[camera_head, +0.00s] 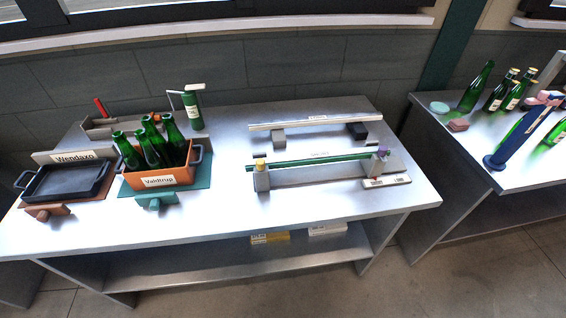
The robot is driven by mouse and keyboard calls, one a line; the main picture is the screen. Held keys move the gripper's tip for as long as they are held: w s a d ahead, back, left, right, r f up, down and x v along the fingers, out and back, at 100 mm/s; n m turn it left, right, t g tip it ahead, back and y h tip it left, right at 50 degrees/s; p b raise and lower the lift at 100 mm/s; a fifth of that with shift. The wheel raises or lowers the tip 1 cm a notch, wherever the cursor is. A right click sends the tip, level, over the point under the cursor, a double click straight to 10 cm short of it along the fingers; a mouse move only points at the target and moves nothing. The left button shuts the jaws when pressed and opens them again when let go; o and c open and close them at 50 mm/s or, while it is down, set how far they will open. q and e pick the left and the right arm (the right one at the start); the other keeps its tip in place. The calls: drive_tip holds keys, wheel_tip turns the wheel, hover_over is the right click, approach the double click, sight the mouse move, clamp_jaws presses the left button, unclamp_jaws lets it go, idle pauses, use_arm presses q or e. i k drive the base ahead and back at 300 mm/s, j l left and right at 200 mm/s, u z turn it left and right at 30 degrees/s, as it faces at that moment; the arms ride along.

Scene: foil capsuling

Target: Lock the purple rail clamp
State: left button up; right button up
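The purple rail clamp (383,152) is small in the view, at the right end of a green rail (320,160) on the metal table. It sits on top of a grey block, above a white labelled plate (385,181). The picture is too small to tell whether the clamp is locked or open. A yellow clamp (260,164) sits on a grey post at the rail's left end. Neither of my grippers shows in this view.
Behind the rail is a pale raised bar (315,119). To the left stand an orange crate (160,179) of green bottles and an empty black tray (64,182). A second table (470,157) on the right holds bottles and a blue stand (520,135). The front table edge is clear.

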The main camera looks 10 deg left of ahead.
sight(382, 151)
drive_tip(key=l+u, duration=0.25)
drive_tip(key=l, duration=0.45)
drive_tip(key=l+u, duration=0.25)
drive_tip(key=l, duration=0.5)
drive_tip(key=l+u, duration=0.25)
drive_tip(key=l, duration=0.5)
drive_tip(key=k+l+u, duration=0.1)
drive_tip(key=l+u, duration=0.15)
drive_tip(key=l, duration=0.45)
